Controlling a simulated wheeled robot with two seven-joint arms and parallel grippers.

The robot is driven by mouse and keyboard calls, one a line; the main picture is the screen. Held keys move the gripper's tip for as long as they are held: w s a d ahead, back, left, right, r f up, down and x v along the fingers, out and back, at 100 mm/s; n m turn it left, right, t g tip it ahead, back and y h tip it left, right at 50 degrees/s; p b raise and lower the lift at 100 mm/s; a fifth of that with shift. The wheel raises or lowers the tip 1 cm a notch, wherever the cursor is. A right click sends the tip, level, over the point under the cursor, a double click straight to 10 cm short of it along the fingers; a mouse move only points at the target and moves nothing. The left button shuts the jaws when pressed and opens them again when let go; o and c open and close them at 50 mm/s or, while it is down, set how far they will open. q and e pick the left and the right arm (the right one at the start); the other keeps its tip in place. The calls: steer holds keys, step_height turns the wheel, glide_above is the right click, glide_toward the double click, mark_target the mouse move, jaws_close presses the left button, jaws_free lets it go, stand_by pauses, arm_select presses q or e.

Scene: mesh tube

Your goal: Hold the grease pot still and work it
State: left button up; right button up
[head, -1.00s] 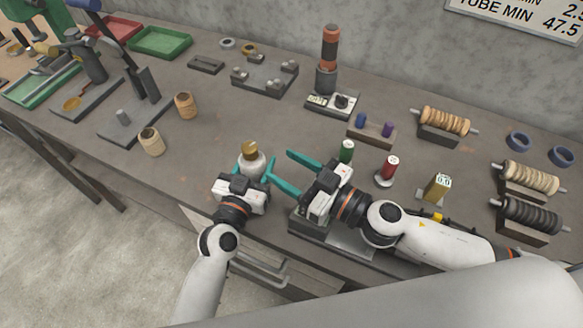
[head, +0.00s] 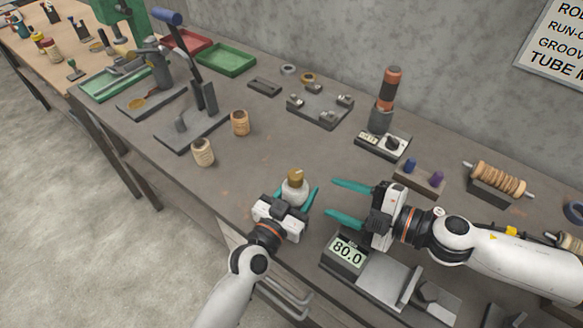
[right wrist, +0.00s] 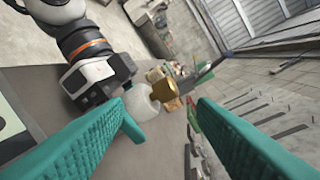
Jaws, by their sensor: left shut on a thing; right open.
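The grease pot (head: 295,190) is a squat white jar with a brass-coloured top (head: 296,175), standing upright near the bench's front edge. My left gripper (head: 297,201) is shut on the pot's white body from the front. My right gripper (head: 340,200) is open and empty to the right of the pot, its teal fingers pointing left toward it. In the right wrist view the pot's white body (right wrist: 139,103) and brass top (right wrist: 161,90) show beyond and between the open fingers, not touched by them.
A gauge reading 80.0 (head: 347,252) stands below my right gripper. A small tool with an orange-topped post (head: 387,90) and a block with blue and purple pegs (head: 420,178) stand behind.

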steer(key=w+d+n+h, duration=0.1)
steer(key=d+n, duration=0.2)
steer(key=n, duration=0.2)
steer(key=n+t, duration=0.5)
steer(key=n, duration=1.1)
glide_toward(296, 178)
steer(key=w, duration=0.1)
steer(key=x, duration=1.2)
steer(key=shift+w+f, duration=0.1)
steer(key=shift+f, duration=0.05)
steer(key=shift+c, duration=0.2)
steer(key=c, duration=0.9)
steer(key=shift+m+t+h, duration=0.7)
steer(key=shift+t+h, duration=0.1)
steer(key=shift+h, duration=0.4)
steer(key=shift+c, duration=0.2)
steer(key=shift+w+d+m+t+h, duration=0.1)
steer(key=shift+d+m+t+h, duration=0.15)
steer(key=shift+m+t+h, duration=0.55)
